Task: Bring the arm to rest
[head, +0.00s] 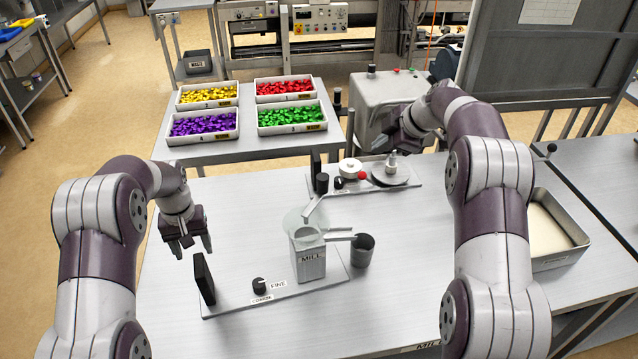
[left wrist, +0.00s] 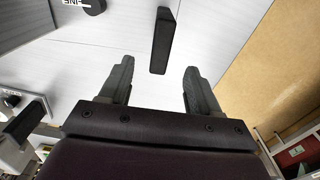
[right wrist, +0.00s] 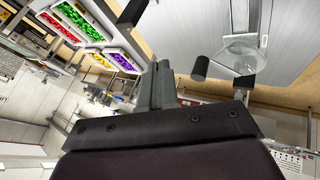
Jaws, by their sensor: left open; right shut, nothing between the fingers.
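My left gripper (head: 192,249) hangs above the left part of the grey table, fingers pointing down. It is open and empty; the left wrist view shows its two fingers apart (left wrist: 158,72). The black upright plate (head: 204,279) of the mill board stands just below and right of it in the head view, apart from it. My right gripper (head: 384,146) is raised over the back of the table, near the round plate device. Its fingertips are hard to make out there. In the right wrist view its fingers (right wrist: 157,72) are together with nothing between them.
The mill (head: 309,260) stands mid-table with a dark cup (head: 363,250) at its right. A board with a round grey plate (head: 391,175) lies behind it. Trays of coloured pieces (head: 205,124) fill a back-left table. A metal bin (head: 556,226) is at right. The front-right tabletop is clear.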

